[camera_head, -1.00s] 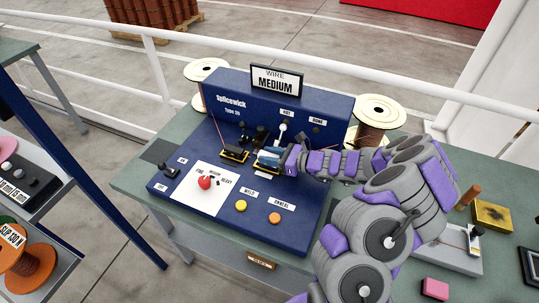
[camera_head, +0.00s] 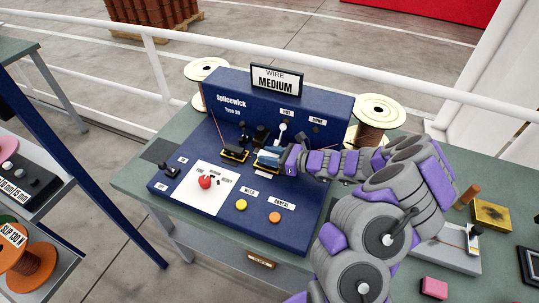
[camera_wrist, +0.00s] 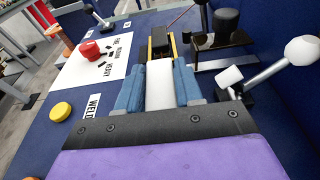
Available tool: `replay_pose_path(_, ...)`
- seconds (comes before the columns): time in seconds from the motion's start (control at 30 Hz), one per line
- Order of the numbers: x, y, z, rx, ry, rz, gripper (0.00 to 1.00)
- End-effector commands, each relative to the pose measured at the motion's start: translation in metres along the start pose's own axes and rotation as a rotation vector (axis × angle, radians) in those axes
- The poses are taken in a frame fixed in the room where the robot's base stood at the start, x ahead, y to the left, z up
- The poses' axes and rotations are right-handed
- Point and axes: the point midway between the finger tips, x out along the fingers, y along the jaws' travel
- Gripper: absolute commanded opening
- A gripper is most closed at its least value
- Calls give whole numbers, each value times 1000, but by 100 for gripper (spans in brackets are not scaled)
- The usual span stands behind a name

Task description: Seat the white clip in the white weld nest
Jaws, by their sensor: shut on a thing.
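The white clip (camera_wrist: 160,86) is held between the blue fingers of my gripper (camera_wrist: 158,78) in the wrist view, with its long face showing. In the head view my gripper (camera_head: 268,158) is low over the right one of two small yellow-edged black fixtures on the blue splicing machine; the clip is hardly visible there. A black-and-yellow fixture (camera_wrist: 159,44) shows just past the clip's far end. I cannot make out a white nest, which may be hidden under the fingers, nor whether the clip touches a seat.
The blue machine (camera_head: 210,110) carries a red knob (camera_head: 204,182), a yellow WELD button (camera_head: 241,205) and an orange ANNEAL button (camera_head: 275,217). A white-ball lever (camera_wrist: 302,52) and a white cylinder (camera_wrist: 229,76) stand close right of the fingers. Wire spools (camera_head: 380,112) stand behind.

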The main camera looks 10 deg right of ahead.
Motion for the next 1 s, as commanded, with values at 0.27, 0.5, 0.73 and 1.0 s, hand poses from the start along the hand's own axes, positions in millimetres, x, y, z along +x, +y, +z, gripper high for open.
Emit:
replay_pose_path(0.27,1,0,-6,0,0,0,0)
replay_pose_path(0.5,3,0,-11,0,0,1,0)
replay_pose_path(0.73,4,0,-16,0,0,1,0)
replay_pose_path(1.0,5,0,-21,-1,0,0,37)
